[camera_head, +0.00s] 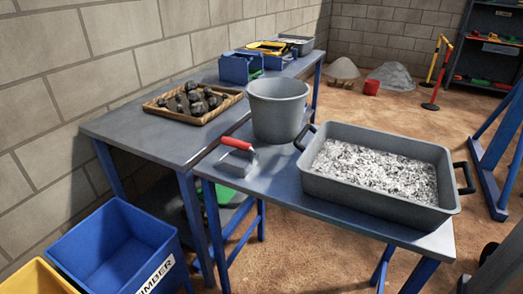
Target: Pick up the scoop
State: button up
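The scoop (236,160) lies on the near blue-legged table. It has a red handle (237,143) on top, pointing to the upper left, and a grey metal pan below it. It sits just in front of a grey bucket and to the left of a grey tub. My gripper is not in view.
The grey bucket (278,108) stands behind the scoop. The grey tub (318,183) of pale gravel, with black handles, fills the table's right side. A wooden tray (157,109) of dark rocks lies on the table behind. A blue bin (110,245) stands at lower left.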

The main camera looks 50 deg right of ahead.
aim_at(240, 162)
jog(key=u, duration=0.25)
jog(key=k, duration=0.15)
jog(key=z, duration=1.75)
jog(key=k, duration=0.95)
jog(key=u, duration=0.15)
jog(key=i, duration=0.95)
